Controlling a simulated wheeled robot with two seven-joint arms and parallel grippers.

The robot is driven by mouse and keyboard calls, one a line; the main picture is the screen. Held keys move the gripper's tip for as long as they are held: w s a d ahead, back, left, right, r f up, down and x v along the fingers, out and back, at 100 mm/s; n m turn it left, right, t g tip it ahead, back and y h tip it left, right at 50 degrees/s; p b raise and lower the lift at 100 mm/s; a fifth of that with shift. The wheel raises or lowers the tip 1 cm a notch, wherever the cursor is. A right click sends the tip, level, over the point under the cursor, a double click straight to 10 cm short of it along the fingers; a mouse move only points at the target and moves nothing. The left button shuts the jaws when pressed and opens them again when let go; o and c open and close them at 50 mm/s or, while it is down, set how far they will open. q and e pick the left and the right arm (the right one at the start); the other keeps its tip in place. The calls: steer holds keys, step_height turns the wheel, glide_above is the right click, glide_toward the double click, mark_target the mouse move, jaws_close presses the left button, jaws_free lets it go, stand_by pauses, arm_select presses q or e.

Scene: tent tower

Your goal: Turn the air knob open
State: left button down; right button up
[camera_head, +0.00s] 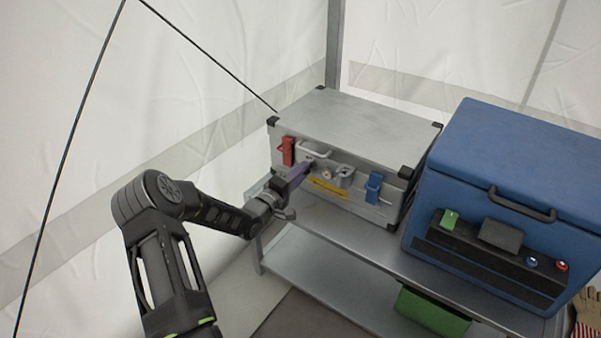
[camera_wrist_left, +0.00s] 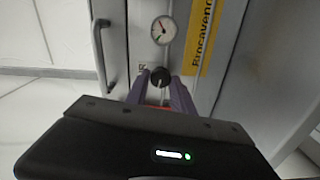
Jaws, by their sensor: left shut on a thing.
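The air knob (camera_wrist_left: 160,77) is a small dark round knob on the front of a grey metal case (camera_head: 360,122). In the left wrist view it sits between the tips of my left gripper's purple fingers, below a round white gauge (camera_wrist_left: 163,30). My left gripper (camera_head: 309,166) reaches the case front in the head view and is shut on the knob. The fingers hide the knob in the head view. My right gripper is in neither view.
The case stands on a metal shelf (camera_head: 340,226) and carries a red latch (camera_head: 288,150), a blue latch (camera_head: 374,187) and a yellow label (camera_head: 327,188). A blue cooler box (camera_head: 510,165) stands close at its right. A green bin (camera_head: 432,312) is below.

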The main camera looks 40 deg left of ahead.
arm_select(q)
steer(key=shift+f+n+p, duration=0.15)
steer(key=shift+n+p, duration=0.25)
steer(key=shift+n, duration=3.5)
steer(key=c, duration=1.1)
jaws_free()
steer(key=s+p, duration=0.1)
steer(key=s, duration=0.7)
steer(key=shift+d, duration=0.1)
